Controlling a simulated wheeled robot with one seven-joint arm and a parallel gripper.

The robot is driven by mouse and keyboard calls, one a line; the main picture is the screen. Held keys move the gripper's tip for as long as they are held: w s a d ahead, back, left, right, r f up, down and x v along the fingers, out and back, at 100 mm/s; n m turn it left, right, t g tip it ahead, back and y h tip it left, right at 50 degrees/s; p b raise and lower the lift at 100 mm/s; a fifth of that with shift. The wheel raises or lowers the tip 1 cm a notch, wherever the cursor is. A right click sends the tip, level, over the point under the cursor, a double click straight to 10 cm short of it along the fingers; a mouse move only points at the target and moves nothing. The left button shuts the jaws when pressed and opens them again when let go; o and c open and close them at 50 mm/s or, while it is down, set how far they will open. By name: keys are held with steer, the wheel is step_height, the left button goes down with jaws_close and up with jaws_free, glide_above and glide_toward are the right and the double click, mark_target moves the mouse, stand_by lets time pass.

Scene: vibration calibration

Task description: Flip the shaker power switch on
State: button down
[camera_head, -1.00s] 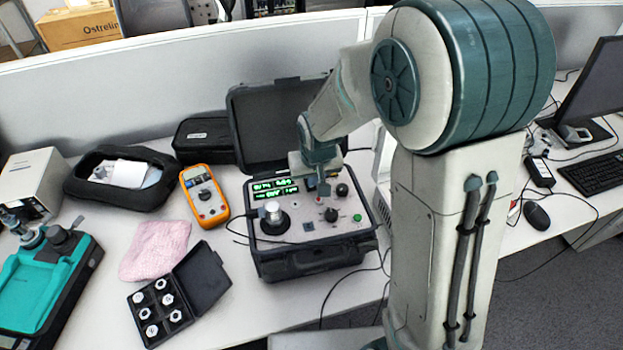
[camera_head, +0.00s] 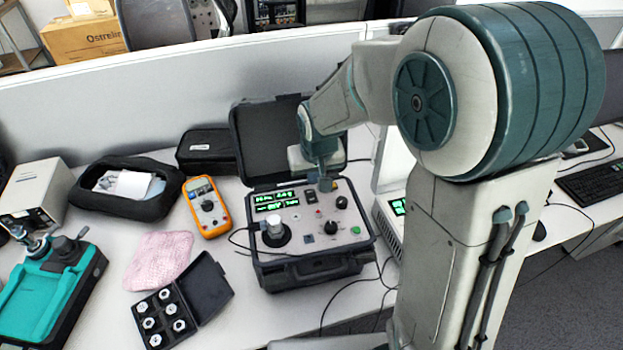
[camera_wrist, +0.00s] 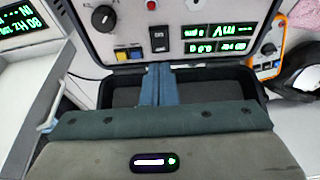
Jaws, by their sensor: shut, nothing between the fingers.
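The shaker controller is a black open case (camera_head: 318,270) with a light grey panel and lit green displays (camera_head: 276,200). Which way the rocker is tipped I cannot tell. My gripper (camera_head: 325,186) is over the panel's far edge. In the wrist view my gripper (camera_wrist: 158,68) is shut and empty, its tips just short of the switch; contact is not visible.
A black knob (camera_wrist: 103,18) and a red indicator (camera_wrist: 151,4) are near the switch. The raised lid (camera_head: 270,140) stands behind the panel. An orange multimeter (camera_head: 206,207), pink cloth (camera_head: 157,261) and box of nuts (camera_head: 165,318) lie left of the case.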

steer(key=s+v, duration=0.1)
steer(key=v, duration=0.7)
steer(key=shift+s+f+b, duration=0.2)
steer(key=shift+f+b, duration=0.05)
steer(key=shift+b, duration=0.15)
steer(key=shift+d, duration=0.2)
steer(key=s+d+m, duration=0.2)
steer(key=s+d, duration=0.8)
steer(key=s, duration=0.6)
steer(key=shift+d+r+h, duration=0.25)
steer(key=shift+r+h, duration=0.05)
steer(key=shift+r, duration=0.1)
